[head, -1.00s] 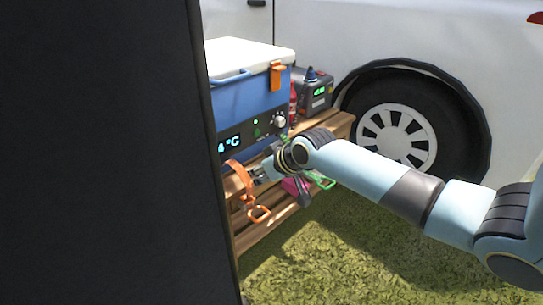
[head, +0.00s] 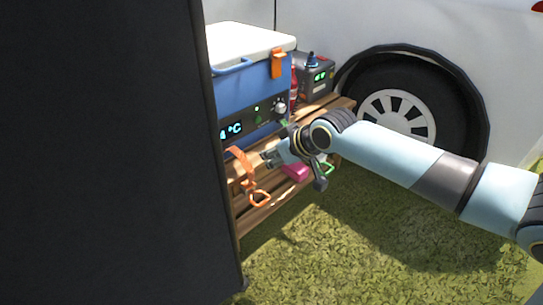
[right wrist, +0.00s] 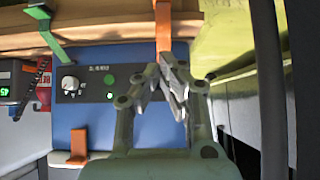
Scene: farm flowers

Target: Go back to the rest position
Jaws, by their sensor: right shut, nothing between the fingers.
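My right gripper (head: 269,158) is in front of the blue cooler (head: 245,100), above the slatted wooden bench (head: 247,215). Its fingers are closed together with nothing between them. In the right wrist view the gripper (right wrist: 172,85) shows with its fingertips meeting, in front of the cooler's blue side (right wrist: 75,130). An orange strap (head: 240,165) with a buckle hangs just left of the fingertips in the head view; I cannot tell if they touch. My left gripper is not in view.
A large dark panel (head: 100,150) blocks the left of the head view. A dark box with a green display (head: 318,78) stands behind the cooler. A pink item (head: 296,172) lies below my wrist. A white vehicle's wheel (head: 400,110) stands behind. Grass (head: 370,250) in front is clear.

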